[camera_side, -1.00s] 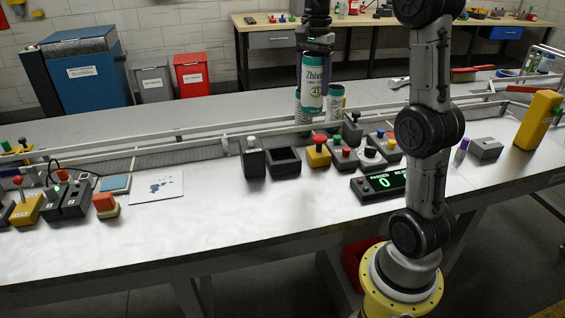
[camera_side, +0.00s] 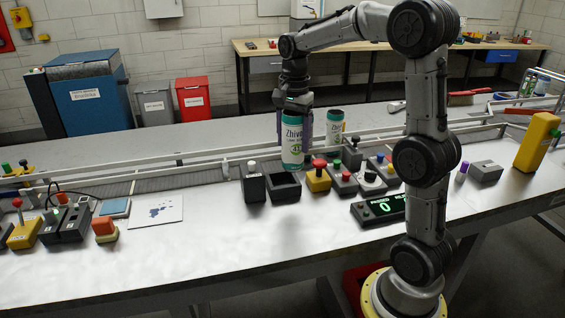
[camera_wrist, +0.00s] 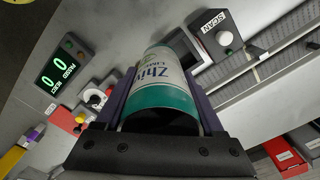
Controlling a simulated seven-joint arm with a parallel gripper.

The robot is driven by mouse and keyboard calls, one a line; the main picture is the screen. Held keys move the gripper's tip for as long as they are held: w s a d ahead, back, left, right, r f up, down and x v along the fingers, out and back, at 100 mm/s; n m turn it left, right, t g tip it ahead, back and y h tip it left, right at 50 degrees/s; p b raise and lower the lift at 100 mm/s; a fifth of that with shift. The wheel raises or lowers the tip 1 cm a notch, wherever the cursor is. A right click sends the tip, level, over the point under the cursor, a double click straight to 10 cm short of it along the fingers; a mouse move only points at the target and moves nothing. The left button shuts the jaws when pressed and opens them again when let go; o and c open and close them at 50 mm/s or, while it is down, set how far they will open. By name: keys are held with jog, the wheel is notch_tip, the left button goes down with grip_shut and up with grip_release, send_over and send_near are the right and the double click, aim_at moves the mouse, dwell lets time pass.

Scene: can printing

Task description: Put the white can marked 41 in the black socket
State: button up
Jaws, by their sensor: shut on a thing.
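The can (camera_side: 291,143), white with teal bands and a label reading "Zhivo", is held upright by my gripper (camera_side: 299,132), just above and behind the black socket (camera_side: 283,186). The number 41 cannot be made out. In the wrist view the can (camera_wrist: 160,85) lies between my gripper's two fingers (camera_wrist: 165,112), which are closed on its sides. Part of the open black socket (camera_wrist: 183,47) shows past the can's far end. A second similar can (camera_side: 335,130) stands to the right on the conveyor.
A box with a white button (camera_side: 253,183), labelled SCAN in the wrist view (camera_wrist: 225,38), stands just left of the socket. A red-topped yellow button box (camera_side: 318,177) stands close on the right. The conveyor rail (camera_side: 215,157) runs behind. A display (camera_side: 380,208) reads 0.

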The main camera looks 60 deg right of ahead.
aim_at(284, 149)
jog(key=w+f, duration=0.1)
jog(key=w+d+f, duration=0.1)
jog(key=f, duration=0.1)
jog(key=w+f, duration=0.1)
jog(key=f, duration=0.1)
jog(key=shift+w+d, duration=0.3)
jog(key=shift+w+d+f, duration=0.1)
jog(key=shift+w+f, duration=0.05)
jog(key=shift+f, duration=0.8)
jog(key=shift+w+d+f, duration=0.1)
jog(key=shift+w+f, duration=0.05)
jog(key=shift+f, duration=0.8)
jog(key=shift+f, duration=0.15)
jog(key=o, duration=1.3)
